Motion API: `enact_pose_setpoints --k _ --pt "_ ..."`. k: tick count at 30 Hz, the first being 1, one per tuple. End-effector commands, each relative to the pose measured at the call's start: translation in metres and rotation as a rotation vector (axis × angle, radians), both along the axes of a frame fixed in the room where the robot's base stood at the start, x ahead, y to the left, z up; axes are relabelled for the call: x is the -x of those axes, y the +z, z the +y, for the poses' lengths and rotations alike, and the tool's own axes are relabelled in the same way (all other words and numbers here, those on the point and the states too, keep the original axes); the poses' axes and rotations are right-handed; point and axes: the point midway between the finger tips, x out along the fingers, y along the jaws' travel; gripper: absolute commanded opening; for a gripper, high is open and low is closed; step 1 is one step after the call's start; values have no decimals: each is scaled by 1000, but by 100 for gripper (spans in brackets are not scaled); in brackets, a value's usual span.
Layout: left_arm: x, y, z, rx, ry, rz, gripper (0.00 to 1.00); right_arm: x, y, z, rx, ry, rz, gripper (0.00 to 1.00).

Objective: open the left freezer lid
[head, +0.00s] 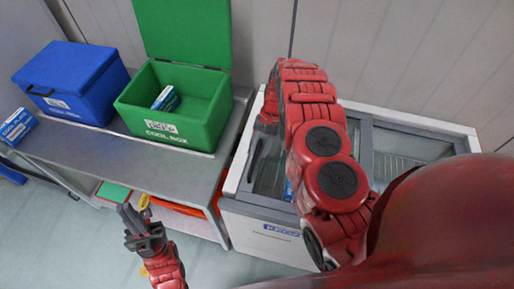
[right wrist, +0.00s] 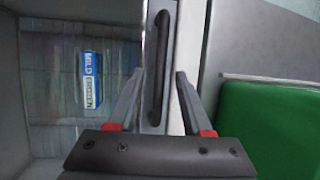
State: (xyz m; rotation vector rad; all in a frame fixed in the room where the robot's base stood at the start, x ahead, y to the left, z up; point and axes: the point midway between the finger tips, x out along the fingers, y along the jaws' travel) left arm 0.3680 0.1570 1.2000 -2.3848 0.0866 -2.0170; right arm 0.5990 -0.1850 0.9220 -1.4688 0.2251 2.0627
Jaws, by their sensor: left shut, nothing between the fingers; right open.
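The white chest freezer (head: 262,229) stands under my right arm in the head view. Its left lid (head: 269,178) is dark-framed glass and looks shut, partly hidden by my arm. A dark bar handle (head: 254,156) runs along its left edge. In the right wrist view the handle (right wrist: 160,45) is upright in the picture, between the spread fingers of my right gripper (right wrist: 160,74); contact is not clear. My right gripper's fingers are hidden in the head view. My left gripper (head: 145,234) is shut and empty, low in front of the grey table.
A grey table (head: 191,169) left of the freezer holds an open green cool box (head: 180,131) and a closed blue box (head: 77,91). A blue-white pack (right wrist: 92,78) shows inside the freezer. A wall stands behind.

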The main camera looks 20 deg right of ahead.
Motion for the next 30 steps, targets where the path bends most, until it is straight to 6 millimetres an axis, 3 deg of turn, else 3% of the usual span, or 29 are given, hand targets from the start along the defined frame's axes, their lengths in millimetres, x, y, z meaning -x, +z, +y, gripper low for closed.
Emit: enact_pose_setpoints --k 6,14,15,23,30 --pt "0 6 0 0 0 0 0 3 -12 6 0 1 0 50" --pt "0 5 0 0 0 0 0 3 -14 6 -1 1 -1 50" --pt "0 5 0 0 0 0 0 3 -14 6 0 1 0 48" --pt "0 5 0 0 0 0 0 3 -14 6 0 1 0 1" --pt "0 5 0 0 0 0 0 3 -14 6 0 1 0 0"
